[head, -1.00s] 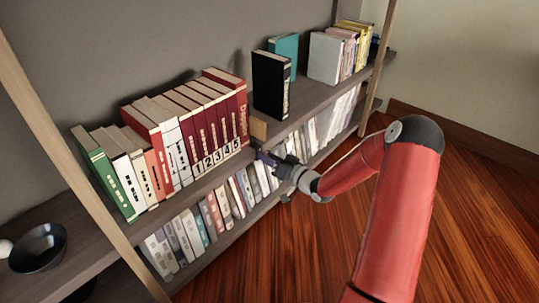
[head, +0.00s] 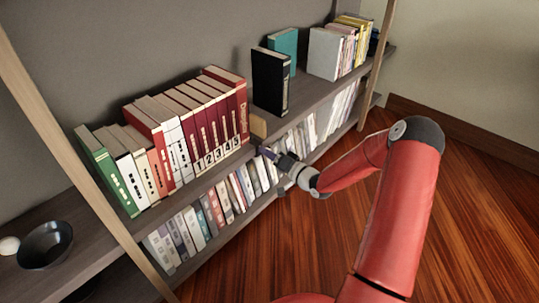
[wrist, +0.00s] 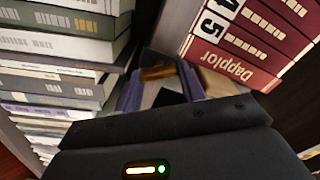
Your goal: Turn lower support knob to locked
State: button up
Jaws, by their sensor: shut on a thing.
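The lower support knob looks like a small amber-brown piece (wrist: 158,72) between my fingertips in the wrist view; its mark and lock position cannot be read. My gripper (wrist: 160,80) is shut on it, with one bluish finger on each side. In the head view my gripper (head: 267,152) reaches the front edge of the shelf, just below a small wooden block (head: 258,126) at the right end of the book row. The knob is hidden there by my fingers.
A row of numbered maroon books (head: 215,120) stands left of the block, and a black book (head: 270,82) stands right of it. Grey books (wrist: 65,50) fill the lower shelf close to my gripper. A dark bowl (head: 45,245) sits at far left. The wooden floor is clear.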

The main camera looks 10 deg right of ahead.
jog(key=o, duration=1)
jog(key=v, duration=0.8)
